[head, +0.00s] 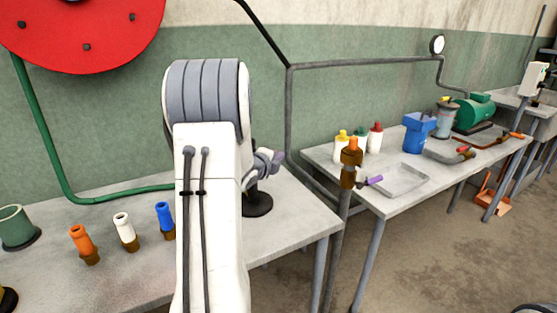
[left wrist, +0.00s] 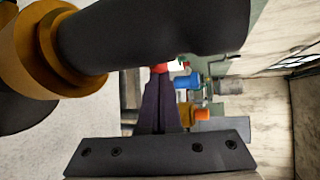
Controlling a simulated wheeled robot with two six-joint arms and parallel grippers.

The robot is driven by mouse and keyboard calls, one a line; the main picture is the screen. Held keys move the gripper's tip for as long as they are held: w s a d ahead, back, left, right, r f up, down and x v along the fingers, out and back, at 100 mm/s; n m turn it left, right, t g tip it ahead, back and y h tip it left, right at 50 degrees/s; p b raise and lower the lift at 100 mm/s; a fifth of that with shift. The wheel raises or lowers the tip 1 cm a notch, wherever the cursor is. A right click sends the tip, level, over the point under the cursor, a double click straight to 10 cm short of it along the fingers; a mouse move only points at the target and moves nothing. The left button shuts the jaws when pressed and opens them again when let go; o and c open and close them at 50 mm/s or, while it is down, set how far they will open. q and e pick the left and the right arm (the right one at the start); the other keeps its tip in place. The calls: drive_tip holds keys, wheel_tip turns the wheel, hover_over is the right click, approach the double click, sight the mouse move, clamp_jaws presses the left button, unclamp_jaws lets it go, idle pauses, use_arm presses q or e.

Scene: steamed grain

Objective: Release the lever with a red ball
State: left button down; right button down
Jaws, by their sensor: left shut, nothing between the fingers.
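I cannot make out a lever with a red ball for certain in either view; my left arm covers part of the near table. Close by, a thick dark rod (left wrist: 150,38) with a brass collar (left wrist: 60,45) crosses the top of that view. A black round base (head: 257,203) stands on the table below the gripper. My right gripper is not in view.
Orange (head: 82,243), white (head: 124,230) and blue (head: 164,220) nozzles stand on the near table (head: 285,240). A red wheel (head: 85,25) is above. A far table (head: 390,207) holds bottles, a shallow metal tray (head: 402,180), a blue device (head: 417,132) and a green motor (head: 474,112).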

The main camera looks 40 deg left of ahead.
use_arm(q)
wheel_tip(320, 180, down, 2)
drive_tip(key=w+d+b, duration=0.2)
drive_tip(key=w+b, duration=0.1)
drive_tip(key=b, duration=0.1)
drive_tip(key=v, duration=1)
drive_tip(key=shift+d+r+p, duration=0.2)
drive_tip(key=shift+r+p, duration=0.25)
